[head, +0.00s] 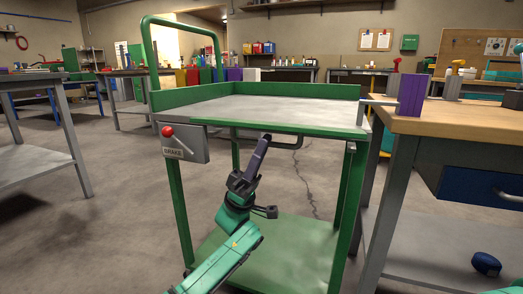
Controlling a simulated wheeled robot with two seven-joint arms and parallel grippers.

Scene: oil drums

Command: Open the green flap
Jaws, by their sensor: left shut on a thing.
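A green cart (158,101) with a grey top stands in front of me. It has low green walls at its left and back. A thin green rail (222,124) runs below its front edge; I cannot tell which green part is the flap. My left gripper (244,181) is in front of the cart, below the top. It is shut on a dark purple-grey bar (261,153) that tilts up, its upper end overlapping the rail. I cannot tell whether they touch. My right gripper is not in view.
A grey brake box (190,147) with a red-knobbed lever sits at the cart's front left corner. A wooden workbench (470,125) with a purple block (412,95) stands close on the right. A grey table (35,165) stands at the left. Floor is clear left of the cart.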

